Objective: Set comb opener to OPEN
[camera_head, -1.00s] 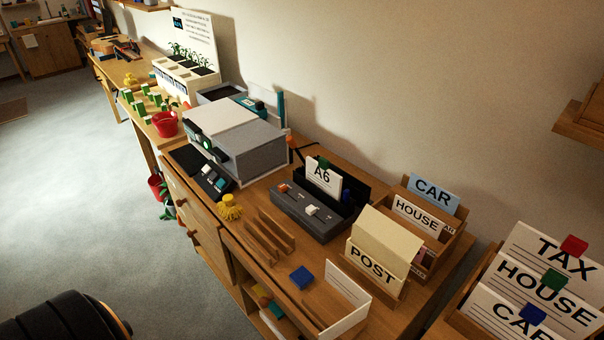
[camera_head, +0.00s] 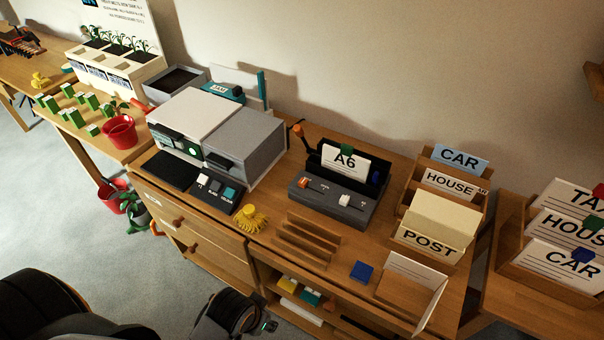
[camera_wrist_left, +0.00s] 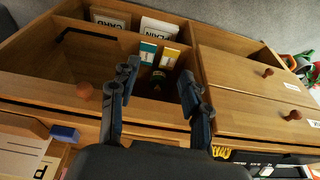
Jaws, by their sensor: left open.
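A dark grey machine (camera_head: 335,203) stands on the wooden desk, with an orange knob (camera_head: 304,182) and a white knob (camera_head: 344,200) on its sloped front. A white A6 card with a green tab (camera_head: 345,160) stands in its black back part. A lever with an orange end (camera_head: 298,130) rises at its left. Which control is the comb opener, and its setting, I cannot read. My left gripper (camera_wrist_left: 160,85) is open and empty in the left wrist view, its fingers over wooden compartments. In the head view my black arm parts are low, in front of the desk; no fingertips show clearly.
A grey and white box machine (camera_head: 215,135) stands left of the dark machine. A yellow brush-like item (camera_head: 251,219), wooden slats (camera_head: 306,242), and a blue block (camera_head: 361,271) lie near the front edge. A POST holder (camera_head: 430,240) stands at right. Open floor lies left.

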